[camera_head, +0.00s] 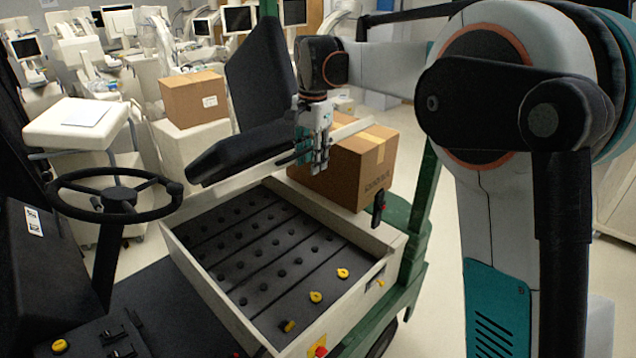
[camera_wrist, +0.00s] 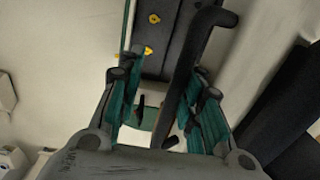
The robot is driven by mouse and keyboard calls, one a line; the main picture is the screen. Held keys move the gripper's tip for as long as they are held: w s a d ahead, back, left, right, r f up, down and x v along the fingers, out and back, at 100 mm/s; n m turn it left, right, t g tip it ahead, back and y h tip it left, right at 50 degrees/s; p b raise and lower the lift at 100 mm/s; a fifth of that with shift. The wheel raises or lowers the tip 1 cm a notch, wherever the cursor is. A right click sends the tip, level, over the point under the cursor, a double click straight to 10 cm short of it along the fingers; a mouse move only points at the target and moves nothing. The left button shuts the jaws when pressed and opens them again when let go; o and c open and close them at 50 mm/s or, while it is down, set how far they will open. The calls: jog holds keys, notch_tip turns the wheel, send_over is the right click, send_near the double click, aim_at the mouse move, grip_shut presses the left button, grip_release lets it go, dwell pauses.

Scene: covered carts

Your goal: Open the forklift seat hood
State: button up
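The forklift seat (camera_head: 262,82) is black and stands raised and tilted on its hood. The hood's pale edge (camera_head: 352,129) shows just right of my gripper. Below it the battery compartment (camera_head: 270,250) is uncovered, with dark cells and yellow caps in view. My gripper (camera_head: 314,165) is at the right side of the raised seat, above the compartment's far side. In the wrist view my gripper (camera_wrist: 160,82) has its teal fingers spread apart. A bent black bar (camera_wrist: 192,68) runs between them, nearer the right finger; whether it touches is unclear.
A steering wheel (camera_head: 115,195) stands at the left. A cardboard box (camera_head: 352,168) is behind the compartment, and another box (camera_head: 194,98) sits farther back. A black handle (camera_head: 378,208) rises by the compartment's right rim. A green post (camera_head: 425,190) stands right of it.

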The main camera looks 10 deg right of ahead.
jog(key=shift+s+d+f+b, duration=0.2)
jog(key=shift+s+f+b, duration=0.1)
jog(key=shift+f, duration=0.3)
jog(key=shift+s+d+f+b, duration=0.2)
jog(key=shift+s+d+f, duration=0.1)
jog(key=shift+f, duration=0.25)
jog(key=shift+s+d+f+b, duration=0.15)
jog(key=shift+s+f+b, duration=0.15)
jog(key=shift+f, duration=0.3)
